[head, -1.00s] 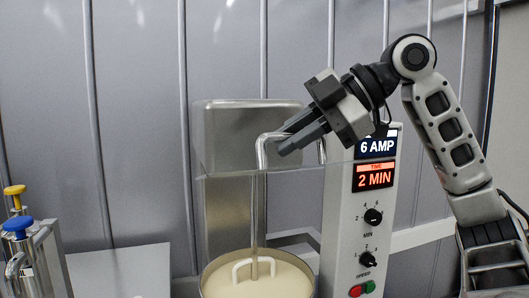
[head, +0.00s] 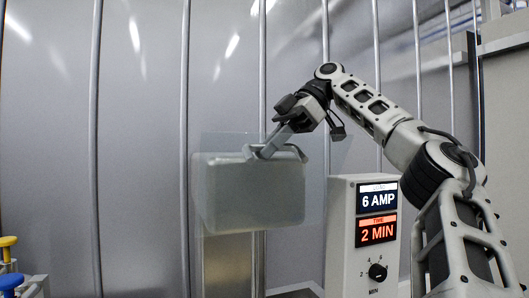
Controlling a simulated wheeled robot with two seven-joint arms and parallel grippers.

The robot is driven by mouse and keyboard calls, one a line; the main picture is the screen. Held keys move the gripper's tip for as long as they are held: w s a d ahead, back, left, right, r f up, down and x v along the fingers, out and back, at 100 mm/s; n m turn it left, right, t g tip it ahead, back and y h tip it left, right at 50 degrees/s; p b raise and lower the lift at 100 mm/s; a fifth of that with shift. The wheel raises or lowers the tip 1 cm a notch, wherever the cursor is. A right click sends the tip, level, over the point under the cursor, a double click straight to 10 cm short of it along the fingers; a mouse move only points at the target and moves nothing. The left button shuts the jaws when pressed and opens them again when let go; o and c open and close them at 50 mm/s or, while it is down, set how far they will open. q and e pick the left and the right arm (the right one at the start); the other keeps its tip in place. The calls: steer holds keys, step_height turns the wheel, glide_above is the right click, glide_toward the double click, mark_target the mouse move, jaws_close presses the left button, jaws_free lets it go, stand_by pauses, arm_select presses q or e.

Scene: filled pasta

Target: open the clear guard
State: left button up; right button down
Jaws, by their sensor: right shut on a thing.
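The guard's lower edge is hard to make out. The mixing bowl is out of view below. My left gripper is not in view.
The white control box (head: 340,240) stands right of the mixer, showing 6 AMP and 2 MIN, close below my right arm. Yellow-topped (head: 8,241) and blue-topped (head: 11,280) items sit at the lower left. A panelled grey wall (head: 140,130) is behind.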

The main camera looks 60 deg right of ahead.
steer(key=shift+w+d+g, duration=0.3)
steer(key=shift+w+d, duration=0.2)
steer(key=shift+w, duration=0.1)
steer(key=c, duration=1.4)
jaws_free()
